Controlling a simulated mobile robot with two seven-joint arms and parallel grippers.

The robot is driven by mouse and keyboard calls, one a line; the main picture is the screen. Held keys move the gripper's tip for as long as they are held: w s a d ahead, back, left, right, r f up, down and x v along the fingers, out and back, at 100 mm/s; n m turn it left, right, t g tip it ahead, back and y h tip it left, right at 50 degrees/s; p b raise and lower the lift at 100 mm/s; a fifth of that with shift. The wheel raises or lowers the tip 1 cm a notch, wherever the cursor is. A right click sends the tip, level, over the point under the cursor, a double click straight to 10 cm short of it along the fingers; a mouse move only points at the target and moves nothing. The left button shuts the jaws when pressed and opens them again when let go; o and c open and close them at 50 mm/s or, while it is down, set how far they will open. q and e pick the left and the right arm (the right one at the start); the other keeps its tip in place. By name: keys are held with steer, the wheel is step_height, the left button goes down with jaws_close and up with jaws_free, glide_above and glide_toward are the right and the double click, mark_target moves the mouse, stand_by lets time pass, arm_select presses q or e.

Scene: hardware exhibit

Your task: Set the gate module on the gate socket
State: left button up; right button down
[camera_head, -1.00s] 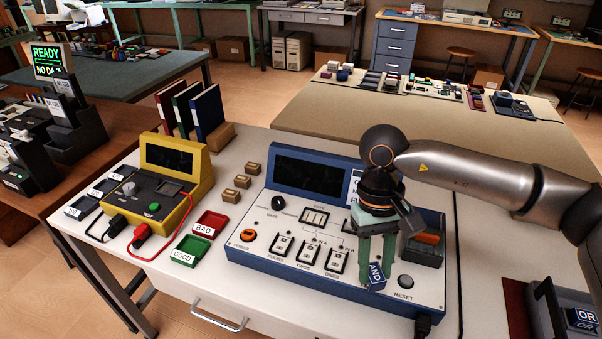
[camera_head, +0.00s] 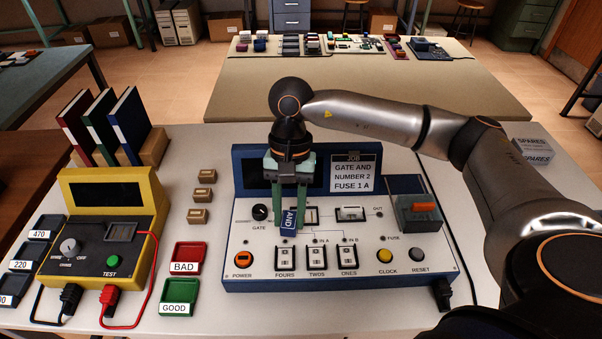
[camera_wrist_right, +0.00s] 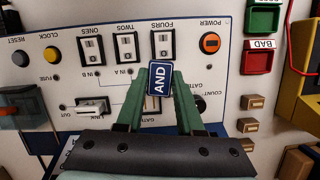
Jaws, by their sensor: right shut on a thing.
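My right gripper (camera_head: 288,226) is shut on the blue gate module (camera_head: 290,220), whose label reads AND. It holds the module over the blue-framed test panel (camera_head: 402,258), just left of the gate socket (camera_head: 311,215) in the head view. The fingers partly cover the socket. In the right wrist view the module (camera_wrist_right: 160,78) sits between the two green fingertips (camera_wrist_right: 159,88), and the socket lies mostly behind the gripper. Whether the module touches the panel cannot be told. My left gripper is not in view.
A job card (camera_head: 353,173) reads "GATE AND, NUMBER 2, FUSE 1 A". Nearby on the panel are the link socket (camera_head: 351,213), a raised fuse block (camera_head: 417,214), switches and buttons. A yellow tester (camera_head: 107,231) and red BAD tray (camera_head: 188,256) stand to the left.

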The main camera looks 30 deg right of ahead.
steer(key=m, duration=0.3)
steer(key=w+d+m+t+y+p, duration=0.1)
steer(key=m, duration=0.1)
steer(key=shift+d+r+m, duration=0.1)
steer(key=shift+r+m, duration=0.2)
steer(key=shift+r, duration=0.1)
steer(key=w+d+r+m+t+p, duration=0.25)
steer(key=d+m, duration=0.25)
steer(key=m, duration=0.6)
steer(key=shift+t, duration=0.25)
steer(key=shift+s+a+f+b, duration=0.15)
steer(key=shift+f+b, duration=0.95)
steer(key=shift+f, duration=0.6)
steer(key=shift+s+a+f+b, duration=0.1)
steer(key=shift+f+b, duration=1)
steer(key=shift+f, duration=0.6)
steer(key=shift+b, duration=0.4)
steer(key=shift+f+b, duration=0.55)
steer(key=shift+f, duration=0.05)
steer(key=c, duration=0.8)
jaws_free()
